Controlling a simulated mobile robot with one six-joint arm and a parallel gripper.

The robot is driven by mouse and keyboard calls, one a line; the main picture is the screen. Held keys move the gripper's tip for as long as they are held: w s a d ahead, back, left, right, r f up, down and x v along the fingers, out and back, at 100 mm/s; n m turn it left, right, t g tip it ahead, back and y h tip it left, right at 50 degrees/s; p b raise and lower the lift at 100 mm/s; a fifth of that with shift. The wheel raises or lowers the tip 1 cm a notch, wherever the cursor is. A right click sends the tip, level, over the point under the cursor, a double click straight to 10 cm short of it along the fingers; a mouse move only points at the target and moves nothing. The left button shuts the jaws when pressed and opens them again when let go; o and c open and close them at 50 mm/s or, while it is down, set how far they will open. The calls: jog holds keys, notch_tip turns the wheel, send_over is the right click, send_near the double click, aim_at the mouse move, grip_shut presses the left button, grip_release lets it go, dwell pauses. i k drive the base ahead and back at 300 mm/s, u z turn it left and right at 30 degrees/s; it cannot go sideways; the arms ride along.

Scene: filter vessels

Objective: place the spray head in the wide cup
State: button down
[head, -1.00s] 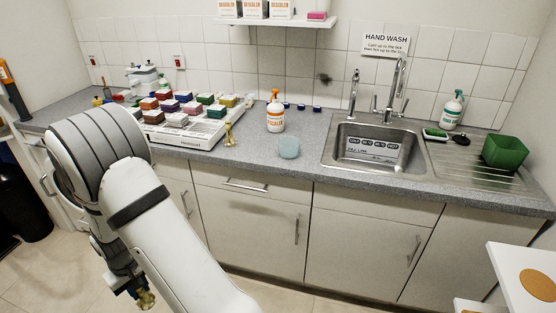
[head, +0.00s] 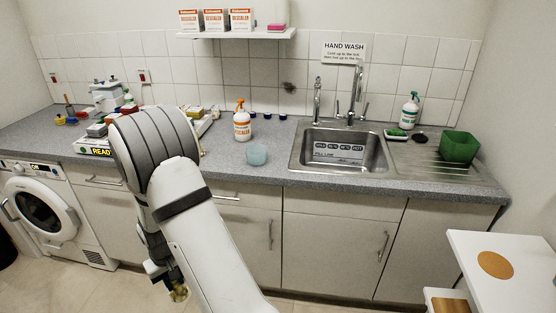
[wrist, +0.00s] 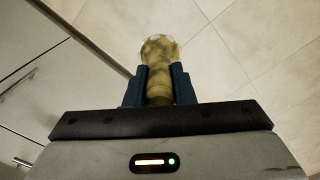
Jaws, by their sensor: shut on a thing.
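My gripper (head: 170,284) hangs low in front of the cabinets, below counter height. It is shut on a brass-yellow piece, apparently the spray head (head: 181,294). In the wrist view the gripper's blue fingers (wrist: 157,78) clasp the narrow stem, and the spray head's wider rounded end (wrist: 159,48) points away from the gripper over the floor. The cup's inside is hard to make out.
The sink (head: 297,158) and a green tub (head: 459,147) are to the right. My arm hides much of the block tray. A white table (head: 520,265) stands at front right. The floor (head: 112,290) near the gripper looks clear.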

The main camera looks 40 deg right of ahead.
aim_at(256, 160)
jog(key=z, duration=0.85)
jog(key=i, duration=0.35)
jog(key=z, duration=0.4)
